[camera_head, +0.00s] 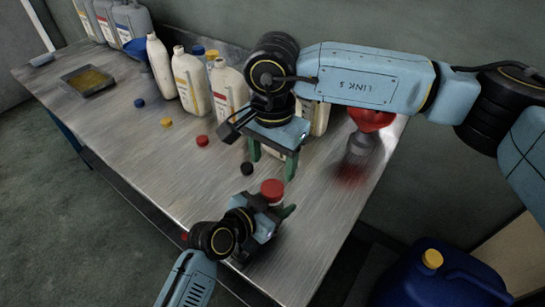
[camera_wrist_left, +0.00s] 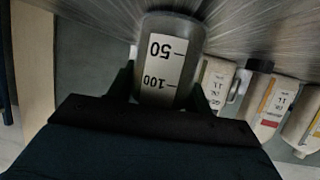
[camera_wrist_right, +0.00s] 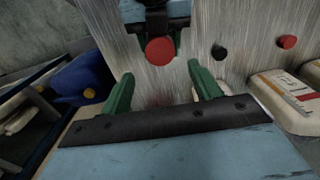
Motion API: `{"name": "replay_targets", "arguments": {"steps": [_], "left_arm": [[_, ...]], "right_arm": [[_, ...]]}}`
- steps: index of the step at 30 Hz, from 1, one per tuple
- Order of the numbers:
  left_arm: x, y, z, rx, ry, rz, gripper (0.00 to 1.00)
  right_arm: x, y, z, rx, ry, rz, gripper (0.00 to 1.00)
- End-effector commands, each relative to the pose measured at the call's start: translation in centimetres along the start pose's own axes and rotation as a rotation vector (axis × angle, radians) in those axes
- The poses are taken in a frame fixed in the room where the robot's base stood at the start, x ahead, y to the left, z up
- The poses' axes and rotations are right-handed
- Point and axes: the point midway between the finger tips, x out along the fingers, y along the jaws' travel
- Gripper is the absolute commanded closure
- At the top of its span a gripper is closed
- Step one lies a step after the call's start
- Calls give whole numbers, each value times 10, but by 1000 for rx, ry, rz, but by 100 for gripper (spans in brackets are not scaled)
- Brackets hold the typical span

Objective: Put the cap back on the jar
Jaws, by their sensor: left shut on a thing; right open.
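The jar (camera_head: 272,204) stands at the table's front edge with the red cap (camera_head: 271,187) on its top. Whether the cap is seated fully I cannot tell. My left gripper (camera_head: 268,210) is shut on the jar; the left wrist view shows the jar's scale label (camera_wrist_left: 165,65) between the fingers. My right gripper (camera_head: 273,165) is open and empty, above the table behind the jar. In the right wrist view, the red cap (camera_wrist_right: 160,51) lies beyond the open green fingers (camera_wrist_right: 160,85), apart from them.
Loose blue (camera_head: 139,103), yellow (camera_head: 166,121), red (camera_head: 202,140) and black (camera_head: 247,168) caps lie on the table (camera_head: 130,140). Several bottles (camera_head: 190,80) line the back. A red funnel (camera_head: 371,119) is at the right, a tray (camera_head: 87,82) at the far left. A blue can (camera_head: 440,280) stands off the table.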

Motion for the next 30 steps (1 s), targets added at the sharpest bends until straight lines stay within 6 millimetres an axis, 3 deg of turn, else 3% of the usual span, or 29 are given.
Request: {"name": "replay_targets", "arguments": {"steps": [13, 24, 30], "left_arm": [[0, 0, 2, 0, -4, 1, 100], [0, 0, 2, 0, -4, 1, 100], [0, 0, 2, 0, -4, 1, 100]], "right_arm": [[7, 0, 0, -8, -1, 2, 37], [61, 0, 0, -7, -2, 3, 37], [78, 0, 0, -8, -1, 2, 37]]}}
